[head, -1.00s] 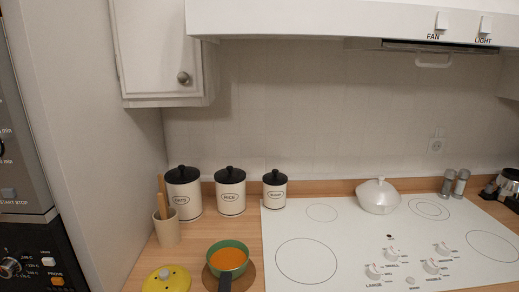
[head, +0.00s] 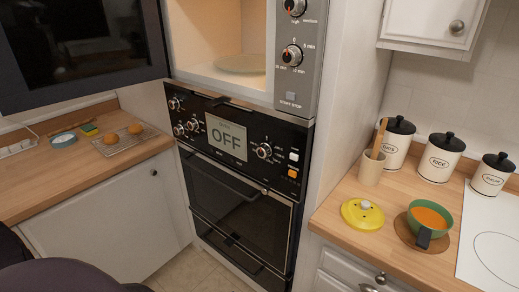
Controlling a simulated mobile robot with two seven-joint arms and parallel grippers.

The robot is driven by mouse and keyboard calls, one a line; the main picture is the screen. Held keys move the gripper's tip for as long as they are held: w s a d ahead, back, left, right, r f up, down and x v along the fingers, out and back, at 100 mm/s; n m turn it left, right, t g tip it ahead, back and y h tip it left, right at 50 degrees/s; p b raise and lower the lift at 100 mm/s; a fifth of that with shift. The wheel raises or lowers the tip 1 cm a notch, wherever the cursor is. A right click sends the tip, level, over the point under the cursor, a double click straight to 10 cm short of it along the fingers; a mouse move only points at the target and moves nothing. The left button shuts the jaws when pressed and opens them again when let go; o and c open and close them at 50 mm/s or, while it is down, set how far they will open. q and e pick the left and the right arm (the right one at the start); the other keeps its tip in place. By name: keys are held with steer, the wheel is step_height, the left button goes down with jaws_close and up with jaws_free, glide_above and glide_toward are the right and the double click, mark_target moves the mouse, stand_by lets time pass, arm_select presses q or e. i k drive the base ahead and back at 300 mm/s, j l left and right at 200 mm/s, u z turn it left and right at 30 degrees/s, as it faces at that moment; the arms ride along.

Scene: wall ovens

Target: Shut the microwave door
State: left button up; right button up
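The microwave door (head: 84,45) is dark with a grey frame and stands wide open, swung out to the left over the left counter. The lit microwave cavity (head: 229,35) is open to view, with a pale plate (head: 240,63) inside. The microwave control panel (head: 292,60) with two knobs is right of the opening. A dark rounded part of my own body shows at the bottom left. Neither of my grippers can be seen.
A black oven (head: 237,165) with an OFF display sits below the microwave, its door shut. The left counter (head: 30,190) holds a rack with round items. The right counter (head: 330,217) holds canisters, a yellow lid (head: 362,215) and a green pot (head: 428,219).

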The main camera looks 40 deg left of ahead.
mark_target(60, 51)
steer(key=k+j+u, duration=0.2)
steer(key=k+j, duration=0.15)
steer(key=j, duration=0.25)
steer(key=k+j, duration=0.15)
steer(key=j, duration=0.2)
steer(key=k+j+u, duration=0.15)
steer(key=j, duration=0.2)
steer(key=k+j+u, duration=0.1)
steer(key=k+j, duration=0.45)
steer(key=j, duration=0.25)
steer(key=k+j+u, duration=0.1)
steer(key=k+j, duration=0.15)
steer(key=j, duration=0.15)
